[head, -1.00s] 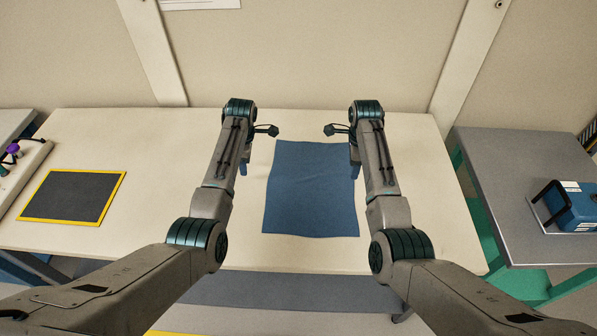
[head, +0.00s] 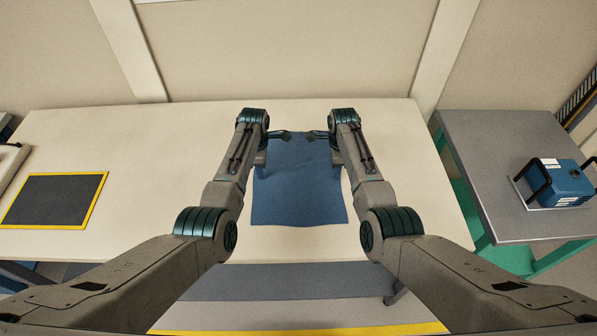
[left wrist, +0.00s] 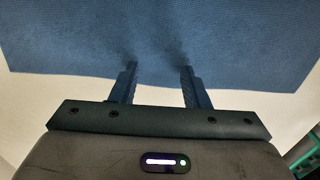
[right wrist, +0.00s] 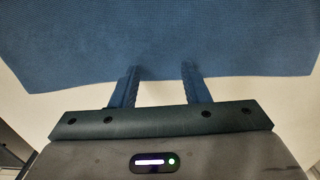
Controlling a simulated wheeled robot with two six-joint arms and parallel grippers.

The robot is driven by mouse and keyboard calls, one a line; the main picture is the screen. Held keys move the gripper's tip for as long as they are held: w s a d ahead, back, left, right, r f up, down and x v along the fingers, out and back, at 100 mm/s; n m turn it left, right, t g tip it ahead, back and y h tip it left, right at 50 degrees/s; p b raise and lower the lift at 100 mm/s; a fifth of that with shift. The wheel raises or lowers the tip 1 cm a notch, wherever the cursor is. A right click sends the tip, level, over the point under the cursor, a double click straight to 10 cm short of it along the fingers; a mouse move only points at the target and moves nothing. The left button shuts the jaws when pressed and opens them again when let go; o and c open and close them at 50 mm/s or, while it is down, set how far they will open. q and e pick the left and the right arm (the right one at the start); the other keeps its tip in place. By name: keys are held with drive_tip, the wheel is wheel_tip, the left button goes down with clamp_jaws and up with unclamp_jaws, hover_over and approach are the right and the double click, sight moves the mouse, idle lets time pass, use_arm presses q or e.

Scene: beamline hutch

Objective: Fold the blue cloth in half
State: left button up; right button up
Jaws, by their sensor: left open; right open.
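The blue cloth (head: 298,200) lies spread out on the pale table, almost flat with slight waviness. My left gripper (head: 262,160) is over its far left part in the head view, pointing down. My right gripper (head: 336,160) is over its far right part. In the left wrist view the left jaws (left wrist: 158,68) are open, with their tips over the cloth just inside one edge. In the right wrist view the right jaws (right wrist: 160,68) are open in the same way. No cloth is visibly pinched. Whether the tips touch it, I cannot tell.
The pale table (head: 180,150) is bare around the cloth. A dark mat with a yellow border (head: 52,200) lies at its left. A grey side table (head: 480,170) at the right bears a blue box with black handles (head: 568,183). A wall stands behind.

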use_arm(q)
drive_tip(key=shift+f, duration=0.15)
use_arm(e)
drive_tip(key=shift+f, duration=0.2)
use_arm(q)
clamp_jaws()
use_arm(e)
clamp_jaws()
use_arm(q)
drive_tip(key=shift+r, duration=0.2)
use_arm(e)
drive_tip(key=shift+r, duration=0.2)
